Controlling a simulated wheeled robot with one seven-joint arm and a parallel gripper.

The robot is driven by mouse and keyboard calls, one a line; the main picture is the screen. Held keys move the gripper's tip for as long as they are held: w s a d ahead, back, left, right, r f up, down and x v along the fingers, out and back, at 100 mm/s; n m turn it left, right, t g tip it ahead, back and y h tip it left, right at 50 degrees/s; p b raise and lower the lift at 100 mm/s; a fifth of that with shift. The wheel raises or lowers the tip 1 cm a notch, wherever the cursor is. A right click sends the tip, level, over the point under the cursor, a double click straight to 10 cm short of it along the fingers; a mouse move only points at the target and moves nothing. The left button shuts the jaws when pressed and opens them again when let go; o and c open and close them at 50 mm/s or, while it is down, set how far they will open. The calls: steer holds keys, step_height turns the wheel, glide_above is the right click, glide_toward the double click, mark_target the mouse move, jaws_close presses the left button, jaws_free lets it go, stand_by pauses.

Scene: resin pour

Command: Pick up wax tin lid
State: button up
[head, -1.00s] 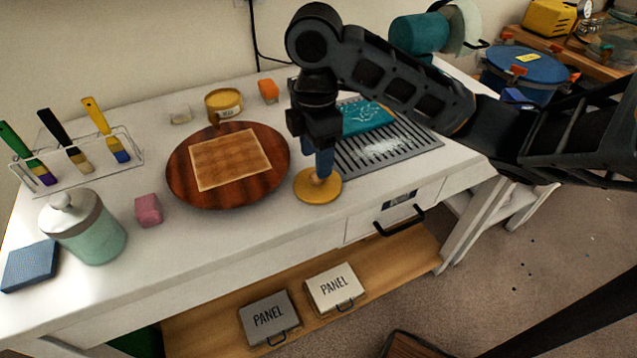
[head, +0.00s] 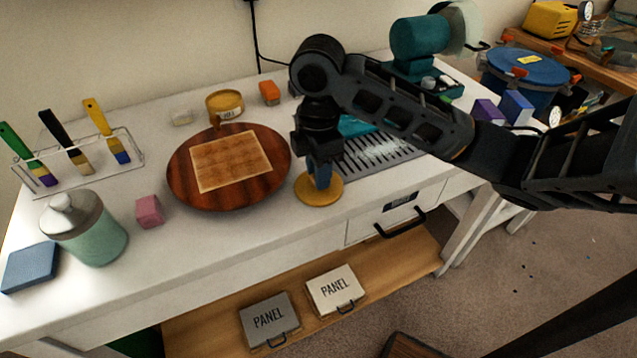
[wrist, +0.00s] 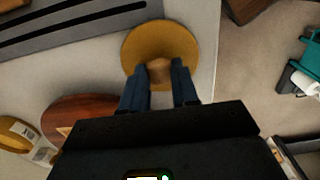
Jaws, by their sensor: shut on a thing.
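The wax tin lid (head: 318,193) is a flat, round, yellow-ochre disc with a small tan knob. It lies at the front of the white bench, right of the round wooden board; any small gap under it cannot be told. My gripper (head: 319,176) points down over it and is shut on the knob. In the wrist view the lid (wrist: 140,42) lies just past the fingertips, with the knob between the two blue fingers (wrist: 159,77). An open yellow tin (head: 225,104) stands behind the board.
The round wooden board (head: 180,182) is close on the left. A grey slotted grille (head: 405,155) is behind on the right. A pink cube (head: 149,211), a lidded green jar (head: 95,238) and a brush rack (head: 130,170) stand farther left. The bench's front edge is near.

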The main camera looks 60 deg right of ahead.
jaws_close()
steer(key=shift+r, duration=0.1)
